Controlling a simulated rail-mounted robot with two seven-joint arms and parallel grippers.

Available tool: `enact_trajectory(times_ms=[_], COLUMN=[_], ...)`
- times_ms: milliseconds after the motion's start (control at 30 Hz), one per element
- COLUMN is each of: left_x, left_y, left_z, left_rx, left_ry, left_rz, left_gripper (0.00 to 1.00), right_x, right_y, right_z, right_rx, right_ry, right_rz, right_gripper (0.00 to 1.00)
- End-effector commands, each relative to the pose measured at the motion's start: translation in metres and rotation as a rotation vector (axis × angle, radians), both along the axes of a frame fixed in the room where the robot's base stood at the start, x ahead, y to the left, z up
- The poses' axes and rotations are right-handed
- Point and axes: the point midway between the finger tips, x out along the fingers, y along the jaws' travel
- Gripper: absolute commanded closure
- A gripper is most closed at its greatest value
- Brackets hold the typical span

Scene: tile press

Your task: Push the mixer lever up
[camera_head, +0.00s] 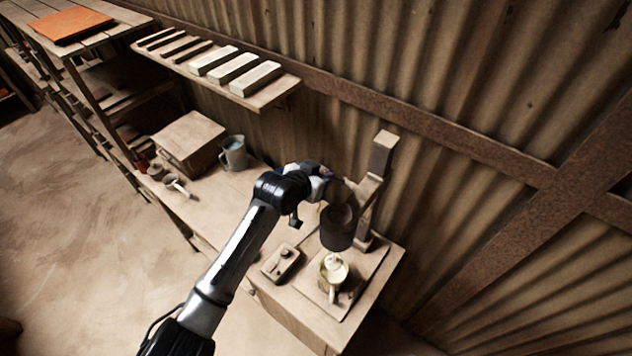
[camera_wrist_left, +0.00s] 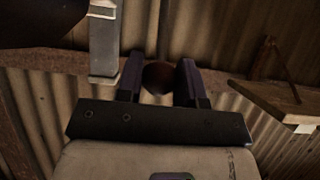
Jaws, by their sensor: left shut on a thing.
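My left gripper (camera_head: 328,178) is at the upper side of the mixer head, near the post. In the left wrist view, my left gripper's two dark fingers (camera_wrist_left: 158,80) have a round brown knob (camera_wrist_left: 157,76) between them, which looks like the end of the mixer lever. The fingers are shut on it. The rest of the lever is hidden in the head view. My right gripper is in neither view.
A small control box (camera_head: 281,262) lies on the workbench left of the mug. A grey pitcher (camera_head: 234,153) and a wooden box (camera_head: 189,143) stand farther left. A wall shelf (camera_head: 270,97) holds light blocks and dark bars. The corrugated wall (camera_head: 470,90) is close behind the mixer.

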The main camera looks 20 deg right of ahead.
Motion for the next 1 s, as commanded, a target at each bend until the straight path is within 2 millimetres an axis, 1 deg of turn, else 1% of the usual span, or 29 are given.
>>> enact_trajectory(times_ms=[33,367,400,600,633,867,1000], left_x=[0.0,0.0001,0.0001,0.0002,0.0003,0.0002,-0.0026], left_y=[-0.0026,-0.0028,-0.0028,-0.0018,-0.0017,-0.0008,0.0035], left_z=[0.0025,0.0019,0.0018,0.0007,0.0006,0.0001,0.0024], left_rx=[-0.001,0.0,0.0,0.002,0.002,0.003,0.003], left_ry=[-0.003,-0.002,-0.002,0.001,0.0,0.002,0.001], left_rz=[-0.003,-0.003,-0.003,-0.003,-0.002,-0.001,-0.002], left_gripper=[1.0,1.0,0.64,0.45,0.43,0.43,0.43], right_x=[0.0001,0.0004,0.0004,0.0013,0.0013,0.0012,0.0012], right_y=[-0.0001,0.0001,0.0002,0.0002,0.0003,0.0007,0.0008], right_z=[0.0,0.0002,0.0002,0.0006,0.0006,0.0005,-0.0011], right_rx=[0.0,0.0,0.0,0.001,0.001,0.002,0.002], right_ry=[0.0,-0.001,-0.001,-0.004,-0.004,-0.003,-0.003], right_rz=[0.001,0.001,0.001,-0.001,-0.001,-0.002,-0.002], right_gripper=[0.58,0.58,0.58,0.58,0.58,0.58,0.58])
